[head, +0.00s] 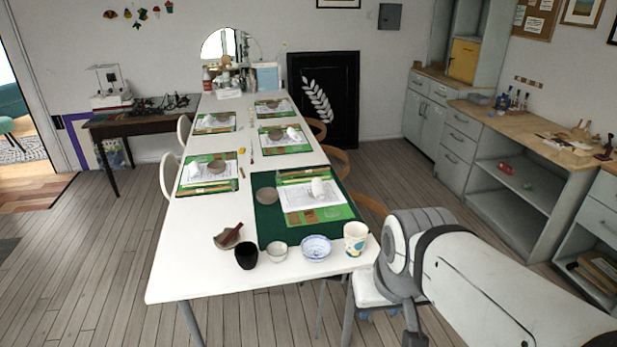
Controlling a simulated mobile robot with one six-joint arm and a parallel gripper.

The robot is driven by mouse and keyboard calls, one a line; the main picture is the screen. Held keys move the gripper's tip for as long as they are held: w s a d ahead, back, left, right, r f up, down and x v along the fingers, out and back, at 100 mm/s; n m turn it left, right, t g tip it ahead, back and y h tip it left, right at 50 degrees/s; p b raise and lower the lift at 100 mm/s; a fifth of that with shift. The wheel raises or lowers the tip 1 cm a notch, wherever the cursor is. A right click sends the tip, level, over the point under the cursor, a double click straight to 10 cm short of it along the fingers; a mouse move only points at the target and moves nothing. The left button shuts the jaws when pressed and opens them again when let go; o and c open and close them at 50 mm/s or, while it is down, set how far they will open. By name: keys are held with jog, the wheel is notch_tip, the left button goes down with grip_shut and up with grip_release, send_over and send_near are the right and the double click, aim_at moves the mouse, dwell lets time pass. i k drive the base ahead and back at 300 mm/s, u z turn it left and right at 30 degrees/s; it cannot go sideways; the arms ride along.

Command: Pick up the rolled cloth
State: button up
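A small white rolled or bunched cloth (318,187) appears to lie on the sheet of paper on the nearest green mat (277,221), toward the near end of the long white table. Similar small white bundles lie at the other places, such as one (292,132) on the right side farther back; at this size I cannot tell exactly how they are rolled. My arm shows at the lower right, in front of the table's near right corner.
A black cup (246,256), a small bowl (277,252), a blue-white bowl (316,248) and a patterned mug (355,239) stand along the near edge. A broken dish (228,238) lies left of them. Chairs flank the table. The floor at left is clear.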

aim_at(318, 187)
jog(key=u, duration=0.2)
jog(key=i, duration=1.8)
jog(key=z, duration=0.55)
jog(key=k, duration=0.8)
jog(key=z, duration=0.2)
jog(key=i, duration=0.8)
jog(key=u, duration=0.05)
